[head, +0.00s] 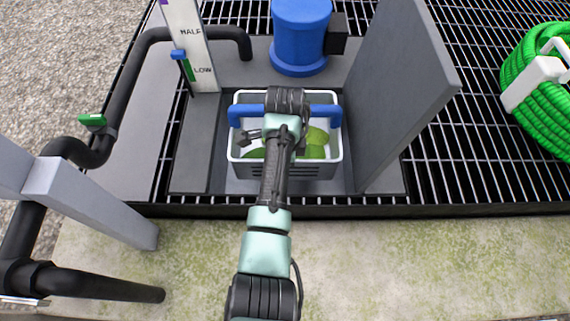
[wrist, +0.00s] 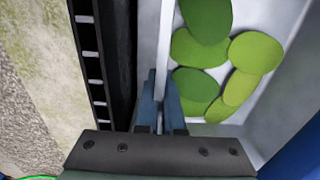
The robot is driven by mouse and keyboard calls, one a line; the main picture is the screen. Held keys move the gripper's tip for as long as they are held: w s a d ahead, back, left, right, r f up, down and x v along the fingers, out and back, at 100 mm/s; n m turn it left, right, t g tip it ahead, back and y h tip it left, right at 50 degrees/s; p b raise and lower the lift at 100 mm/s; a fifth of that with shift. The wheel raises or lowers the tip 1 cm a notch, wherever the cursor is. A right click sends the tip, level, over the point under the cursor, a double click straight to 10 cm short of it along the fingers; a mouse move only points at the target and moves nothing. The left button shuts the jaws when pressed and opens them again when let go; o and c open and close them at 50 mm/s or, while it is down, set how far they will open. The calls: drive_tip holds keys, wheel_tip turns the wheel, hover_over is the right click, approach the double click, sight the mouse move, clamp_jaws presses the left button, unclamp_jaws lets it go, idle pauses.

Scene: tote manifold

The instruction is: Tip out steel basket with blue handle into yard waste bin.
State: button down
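The steel basket (head: 334,172) is a light grey, open box with a blue handle (head: 323,110) across it. It stands upright and holds several flat green leaf-like pieces, seen from above in the wrist view. My gripper (wrist: 160,95) has its two blue fingers close together, one on each side of a thin pale wall of the basket (wrist: 160,40), and appears shut on it. In the head view my arm hides the middle of the basket and most of the gripper. I cannot make out the yard waste bin.
A tall grey panel (head: 402,90) stands right of the basket. A blue cylinder (head: 300,35) is behind it. A level gauge (head: 190,45) and black pipes (head: 120,95) are at left. A coiled green hose (head: 540,105) lies right. Mossy concrete (head: 420,255) in front is clear.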

wheel_tip(320, 180, up, 11)
drive_tip(key=p, duration=1.1)
drive_tip(key=shift+r, duration=0.2)
drive_tip(key=shift+f, duration=0.1)
